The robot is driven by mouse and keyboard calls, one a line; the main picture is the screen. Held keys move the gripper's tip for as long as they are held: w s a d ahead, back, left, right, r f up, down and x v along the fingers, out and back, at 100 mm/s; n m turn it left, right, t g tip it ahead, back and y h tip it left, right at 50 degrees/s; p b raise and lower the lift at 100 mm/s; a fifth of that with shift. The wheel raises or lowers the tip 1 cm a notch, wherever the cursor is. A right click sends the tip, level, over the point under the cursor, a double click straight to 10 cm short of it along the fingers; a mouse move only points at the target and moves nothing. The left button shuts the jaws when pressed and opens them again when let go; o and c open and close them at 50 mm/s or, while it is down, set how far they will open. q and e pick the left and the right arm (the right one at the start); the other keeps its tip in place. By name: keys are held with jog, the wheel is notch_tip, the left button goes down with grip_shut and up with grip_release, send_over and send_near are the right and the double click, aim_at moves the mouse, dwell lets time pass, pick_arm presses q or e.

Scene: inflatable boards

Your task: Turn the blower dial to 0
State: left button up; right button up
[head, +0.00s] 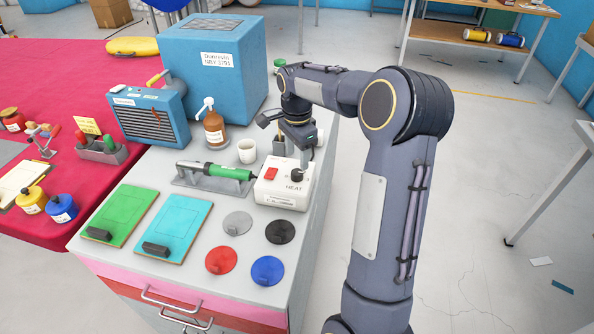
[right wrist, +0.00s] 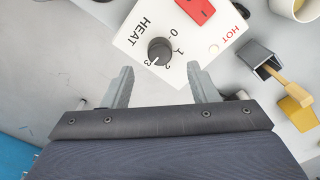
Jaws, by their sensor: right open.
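A white control box (head: 284,184) stands on the grey bench top near its right edge, with a red switch and the word HEAT. Its round dark dial (right wrist: 160,50) shows in the right wrist view, with marks 0 to 3 around it. The dial's white pointer line is towards the 3. My right gripper (head: 304,160) is over the box from above. In the right wrist view its two fingers (right wrist: 159,72) are apart, one each side of the dial's near side, with nothing between them gripped. My left gripper is not in view.
A green-handled tool (head: 226,171) lies in a holder left of the box. A white cup (head: 247,151), a brown pump bottle (head: 214,130) and a blue machine (head: 211,70) stand behind. Coloured discs (head: 267,270) lie in front. A cup-like holder with yellow-handled items (right wrist: 262,62) is close by.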

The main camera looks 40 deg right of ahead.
aim_at(297, 172)
notch_tip(297, 172, down, 6)
jog(key=shift+r, duration=0.15)
jog(key=c, duration=1)
jog(key=shift+o, duration=0.2)
